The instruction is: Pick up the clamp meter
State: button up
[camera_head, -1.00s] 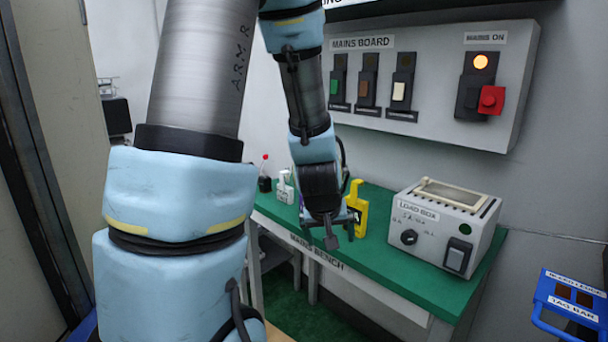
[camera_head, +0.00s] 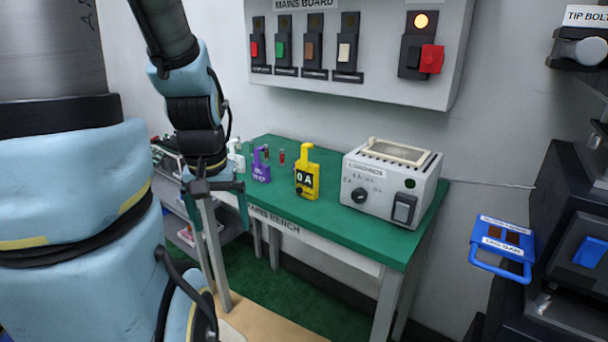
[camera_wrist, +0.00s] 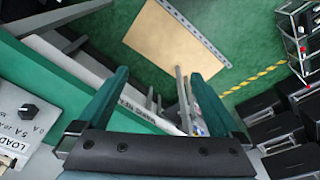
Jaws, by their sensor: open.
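The clamp meter (camera_head: 307,180) is yellow with a dark display reading 0 A. It stands upright on the green bench (camera_head: 330,222), left of the load box, in the head view. My gripper (camera_head: 217,206) is open and empty, pointing down off the front left edge of the bench, to the left of the meter and apart from it. In the wrist view my gripper (camera_wrist: 160,78) shows two spread green fingers with the floor and bench edge beyond them. The meter is not visible in the wrist view.
A purple device (camera_head: 261,167) stands just left of the meter, with small bottles behind. The load box (camera_head: 388,190) stands on its right; it shows in the wrist view (camera_wrist: 25,115). The mains board (camera_head: 350,55) hangs above.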

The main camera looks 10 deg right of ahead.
aim_at(307, 173)
jog(key=u, duration=0.45)
jog(key=k+l+u, duration=0.1)
jog(key=l+u, duration=0.25)
jog(key=k+l+u, duration=0.15)
jog(key=u, duration=0.25)
jog(key=k+l+u, duration=0.2)
jog(key=u, duration=0.15)
jog(key=k+l, duration=0.1)
jog(key=l, duration=0.15)
